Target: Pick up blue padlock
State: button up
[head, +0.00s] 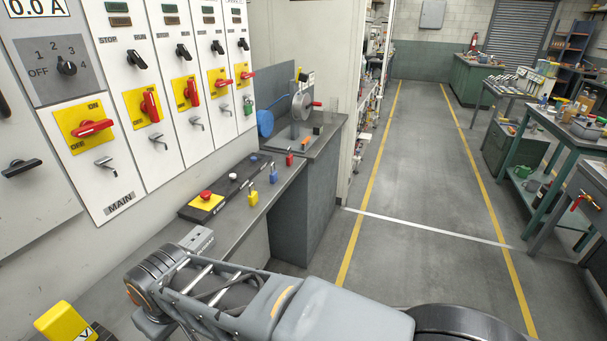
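A blue padlock (274,176) stands on the grey bench top along the left wall, near the bench's front edge, with its shackle up. A yellow padlock (253,198) is on the nearer side of it and a red padlock (289,159) on the farther side, each apart from it. No gripper touches the blue padlock. My arm crosses the bottom of the head view, short of the padlocks. I cannot make out my gripper's fingers.
A dark control strip with a red button on a yellow box (206,200) lies behind the padlocks. Electrical panels (150,100) with red handles rise above the bench. A green padlock (248,106) hangs on one panel. The aisle (425,180) to the right is clear.

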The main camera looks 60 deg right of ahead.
aim_at(274, 177)
jog(key=z, duration=3.4)
jog(key=i, duration=1.6)
jog(key=u, duration=4.35)
